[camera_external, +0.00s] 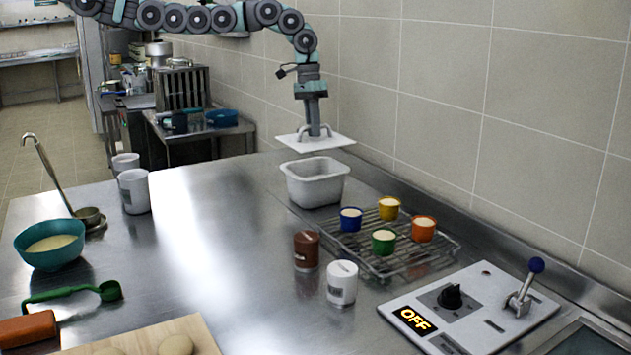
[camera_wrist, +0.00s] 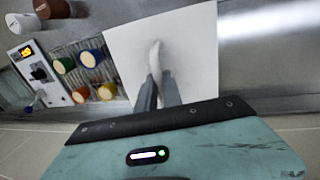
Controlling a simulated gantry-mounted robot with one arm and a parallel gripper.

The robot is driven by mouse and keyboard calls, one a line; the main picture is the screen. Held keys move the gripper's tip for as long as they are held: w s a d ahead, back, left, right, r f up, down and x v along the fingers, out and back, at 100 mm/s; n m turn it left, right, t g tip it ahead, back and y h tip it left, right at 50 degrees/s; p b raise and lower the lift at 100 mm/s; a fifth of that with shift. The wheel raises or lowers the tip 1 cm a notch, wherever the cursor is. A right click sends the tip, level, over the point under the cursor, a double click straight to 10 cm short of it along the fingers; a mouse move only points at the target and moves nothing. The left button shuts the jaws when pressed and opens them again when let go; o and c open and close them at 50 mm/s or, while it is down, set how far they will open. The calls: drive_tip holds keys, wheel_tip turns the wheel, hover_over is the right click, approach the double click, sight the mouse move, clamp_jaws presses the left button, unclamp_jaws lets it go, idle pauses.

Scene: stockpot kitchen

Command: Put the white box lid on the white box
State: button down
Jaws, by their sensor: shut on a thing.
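The white box (camera_external: 314,184) stands open on the steel counter, near the back by the tiled wall. The white box lid (camera_external: 297,141) is a flat square plate with a handle on top, held roughly level above the box and apart from it. In the wrist view the lid (camera_wrist: 194,52) fills the middle and hides the box. My gripper (camera_external: 315,131) is shut on the lid's handle. It also shows in the wrist view (camera_wrist: 157,75), with both fingers at the handle.
A wire rack (camera_external: 405,258) with several coloured cups stands right of the box. A brown cup (camera_external: 306,250) and a white cup (camera_external: 342,283) stand in front. A control panel (camera_external: 470,308) reading OFF is at right.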

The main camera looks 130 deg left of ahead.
sight(313, 139)
drive_tip(key=shift+a, duration=0.1)
drive_tip(key=shift+f+b, duration=0.6)
drive_tip(key=shift+f, duration=0.15)
drive_tip(key=shift+f+b, duration=1.85)
drive_tip(key=shift+f, duration=0.6)
drive_tip(key=shift+f+b, duration=0.4)
drive_tip(key=shift+f, duration=0.2)
drive_tip(key=c, duration=1.4)
unclamp_jaws()
drive_tip(key=r, duration=0.3)
drive_tip(key=s+r, duration=0.1)
drive_tip(key=r, duration=0.3)
drive_tip(key=s+r+b, duration=0.1)
drive_tip(key=r, duration=0.2)
drive_tip(key=shift+a+r, duration=0.3)
drive_tip(key=shift+r, duration=0.05)
